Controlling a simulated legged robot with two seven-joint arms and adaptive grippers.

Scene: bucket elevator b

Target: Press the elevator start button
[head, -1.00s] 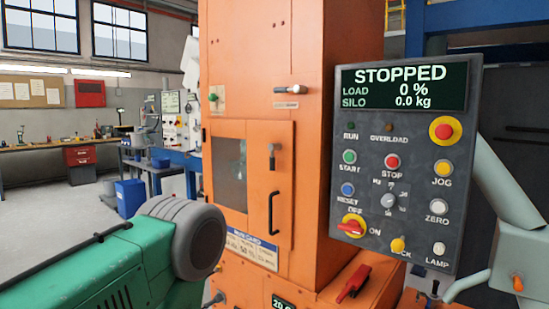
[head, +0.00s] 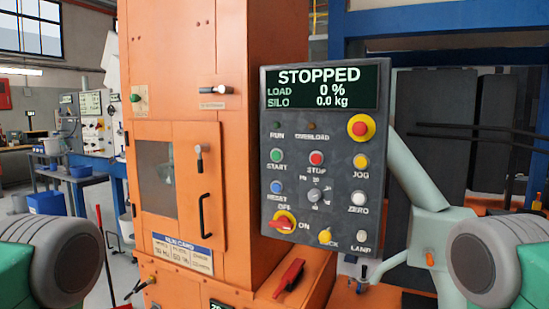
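The control panel (head: 340,205) is a dark grey box right of centre in the head view. Its green START button (head: 276,155) sits on the left side, above the blue RESET button (head: 276,187) and left of the red STOP button (head: 316,158). The display (head: 320,88) reads STOPPED, load 0 %, silo 0.0 kg. The RUN lamp (head: 277,125) looks dark. The red selector (head: 283,222) below is marked OFF and ON. Green and grey parts of my arms show at the lower left and right edges. Neither gripper is in view, and nothing touches the panel.
The orange elevator housing (head: 245,60) stands behind and left of the panel. A pale bracket arm (head: 420,175) holds the panel on its right. A red lever (head: 289,277) sticks up below it. The space in front of the panel looks clear.

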